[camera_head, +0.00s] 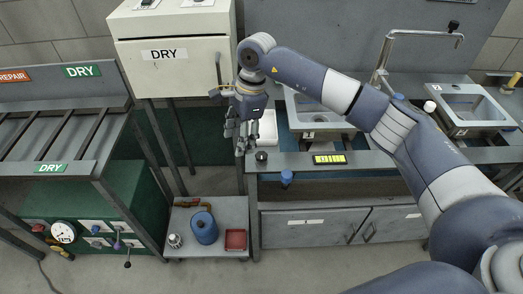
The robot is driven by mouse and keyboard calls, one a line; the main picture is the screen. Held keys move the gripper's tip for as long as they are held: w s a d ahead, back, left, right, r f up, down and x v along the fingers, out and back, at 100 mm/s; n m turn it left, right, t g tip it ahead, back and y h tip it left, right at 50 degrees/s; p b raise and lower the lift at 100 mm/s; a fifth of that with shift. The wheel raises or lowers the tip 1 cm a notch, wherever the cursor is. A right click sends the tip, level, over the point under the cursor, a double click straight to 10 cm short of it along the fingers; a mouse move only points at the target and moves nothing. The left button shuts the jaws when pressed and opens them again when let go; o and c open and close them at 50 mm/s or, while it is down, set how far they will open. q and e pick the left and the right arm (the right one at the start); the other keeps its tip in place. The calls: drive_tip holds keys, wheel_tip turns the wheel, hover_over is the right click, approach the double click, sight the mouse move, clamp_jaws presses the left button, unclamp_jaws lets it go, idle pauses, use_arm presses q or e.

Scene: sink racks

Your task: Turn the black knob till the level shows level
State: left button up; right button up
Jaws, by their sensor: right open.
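The black knob (261,156) stands on the front ledge of the sink counter, near its left end. The level display (329,158) is a dark panel with a row of lit yellow bars, on the same ledge to the right of the knob. Its fine marks are too small to read. My right gripper (241,146) points down, open, just left of the knob and a little above it. I see nothing between its fingers, and it looks apart from the knob. My left gripper is not in view.
A blue knob (286,177) sticks out from the counter front below the ledge. A white cabinet labelled DRY (173,70) stands close behind and left of my gripper. Sinks (322,112) lie under my arm. A low cart (218,211) holds a blue canister (204,228).

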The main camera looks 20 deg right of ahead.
drive_tip(key=r+h, duration=0.2)
hover_over(261, 155)
wheel_tip(261, 155, down, 10)
drive_tip(key=p, duration=0.3)
drive_tip(key=shift+r, duration=0.15)
drive_tip(key=shift+f, duration=0.6)
